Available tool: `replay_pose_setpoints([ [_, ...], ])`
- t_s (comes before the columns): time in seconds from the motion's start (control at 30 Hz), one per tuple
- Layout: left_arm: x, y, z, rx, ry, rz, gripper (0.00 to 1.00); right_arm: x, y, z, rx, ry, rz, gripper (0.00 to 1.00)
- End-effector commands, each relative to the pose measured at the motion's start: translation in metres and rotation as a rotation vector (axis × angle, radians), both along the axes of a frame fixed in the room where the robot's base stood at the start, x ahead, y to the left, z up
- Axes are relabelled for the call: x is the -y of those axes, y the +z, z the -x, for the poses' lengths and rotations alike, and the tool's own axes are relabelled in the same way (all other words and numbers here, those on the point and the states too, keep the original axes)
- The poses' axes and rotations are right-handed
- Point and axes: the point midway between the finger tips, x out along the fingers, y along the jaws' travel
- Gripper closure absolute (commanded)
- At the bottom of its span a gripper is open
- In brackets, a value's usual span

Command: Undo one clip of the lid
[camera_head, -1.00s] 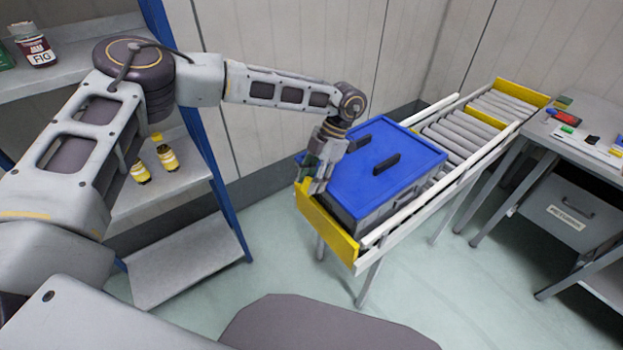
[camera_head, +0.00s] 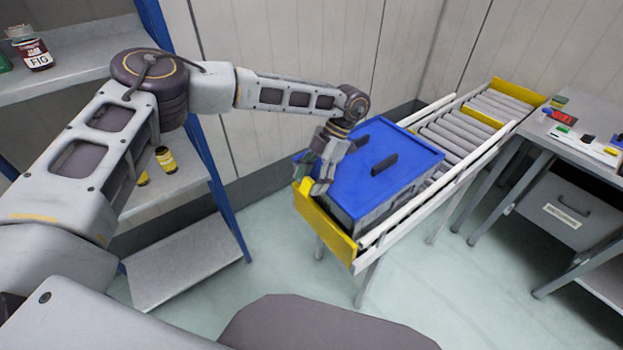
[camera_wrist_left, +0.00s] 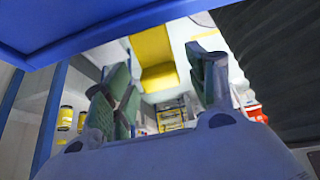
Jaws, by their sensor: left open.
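A grey tote (camera_head: 385,208) with a blue lid (camera_head: 350,190) sits at the near end of the roller conveyor. Two dark raised bars stand on the lid, one near its middle (camera_head: 385,163) and one close to my wrist (camera_head: 358,144); I cannot tell if they are clips or handles. My left gripper (camera_head: 314,174) is open at the lid's left edge, pointing down. Whether a finger touches a clip is hidden. My right gripper is out of view.
A yellow end stop (camera_head: 326,222) closes the conveyor's near end, close below my gripper. A shelf rack with a blue post (camera_head: 222,190) stands left, holding small yellow-labelled bottles (camera_head: 166,160). A grey workbench (camera_head: 560,140) with small items stands right.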

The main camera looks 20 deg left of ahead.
Motion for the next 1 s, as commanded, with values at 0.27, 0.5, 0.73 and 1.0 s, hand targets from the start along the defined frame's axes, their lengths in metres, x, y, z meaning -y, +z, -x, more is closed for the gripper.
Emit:
replay_pose_setpoints([
  [0.27,0.001,0.002,-0.001,0.001,0.001,0.000,0.43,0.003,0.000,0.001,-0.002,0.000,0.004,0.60],
  [0.5,0.007,0.017,-0.009,0.002,0.000,0.000,0.43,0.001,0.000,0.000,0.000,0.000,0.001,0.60],
  [0.73,0.017,0.044,-0.022,0.003,-0.001,0.001,0.43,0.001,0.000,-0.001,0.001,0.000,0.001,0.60],
  [1.0,0.028,0.076,-0.036,0.002,0.000,0.000,0.43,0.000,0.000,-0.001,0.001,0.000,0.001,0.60],
])
